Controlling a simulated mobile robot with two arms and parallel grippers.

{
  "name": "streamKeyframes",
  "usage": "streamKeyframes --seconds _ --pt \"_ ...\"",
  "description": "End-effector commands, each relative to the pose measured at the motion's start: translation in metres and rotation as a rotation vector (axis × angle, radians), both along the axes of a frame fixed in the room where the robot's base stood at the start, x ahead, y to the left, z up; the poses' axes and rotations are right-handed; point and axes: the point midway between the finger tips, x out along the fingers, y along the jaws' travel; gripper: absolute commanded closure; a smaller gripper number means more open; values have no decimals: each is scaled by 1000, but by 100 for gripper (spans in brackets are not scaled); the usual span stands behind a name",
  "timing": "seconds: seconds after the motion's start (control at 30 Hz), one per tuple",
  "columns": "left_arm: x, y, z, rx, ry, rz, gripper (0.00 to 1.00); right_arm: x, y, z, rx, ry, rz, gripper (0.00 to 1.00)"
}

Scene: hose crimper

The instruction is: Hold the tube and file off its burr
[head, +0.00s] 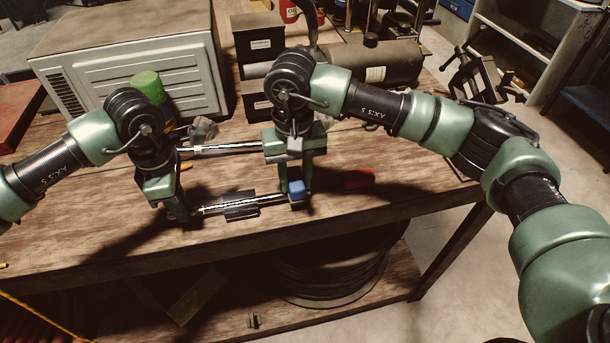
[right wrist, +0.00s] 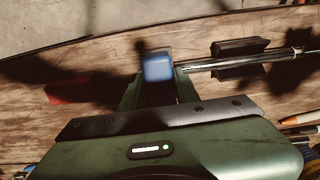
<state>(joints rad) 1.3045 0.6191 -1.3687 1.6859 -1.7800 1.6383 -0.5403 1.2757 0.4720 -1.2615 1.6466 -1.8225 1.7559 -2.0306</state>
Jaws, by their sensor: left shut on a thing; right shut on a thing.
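A shiny metal tube (head: 218,208) lies nearly level above the workbench, across a dark support block (head: 240,206). My left gripper (head: 180,212) is shut on the tube's left end. My right gripper (head: 297,196) is shut on a blue block-shaped piece (head: 296,188), seemingly the file's handle, at the tube's right end. In the right wrist view the blue piece (right wrist: 158,68) sits between the fingers, and the tube (right wrist: 235,61) runs right from beside it over the dark block (right wrist: 240,46). Whether file and tube touch, and the burr, cannot be made out.
A second metal rod (head: 222,148) lies behind, between my arms. A red object (head: 358,179) lies right of my right gripper. A large grey metal box (head: 135,60) and dark machinery (head: 375,62) stand at the back.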

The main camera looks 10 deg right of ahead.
Motion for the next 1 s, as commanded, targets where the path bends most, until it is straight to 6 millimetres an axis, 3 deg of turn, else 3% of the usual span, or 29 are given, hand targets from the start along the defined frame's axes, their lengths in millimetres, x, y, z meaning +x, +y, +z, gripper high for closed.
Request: streamKeyframes --seconds 0.37,0.47,1.0 --pt "0 0 0 0 0 0 100 1 30 3 0 -1 0 100" --pt "0 0 0 0 0 0 100 1 30 24 0 -5 1 100" --pt "0 0 0 1 0 1 100 0 29 71 0 -2 0 100"
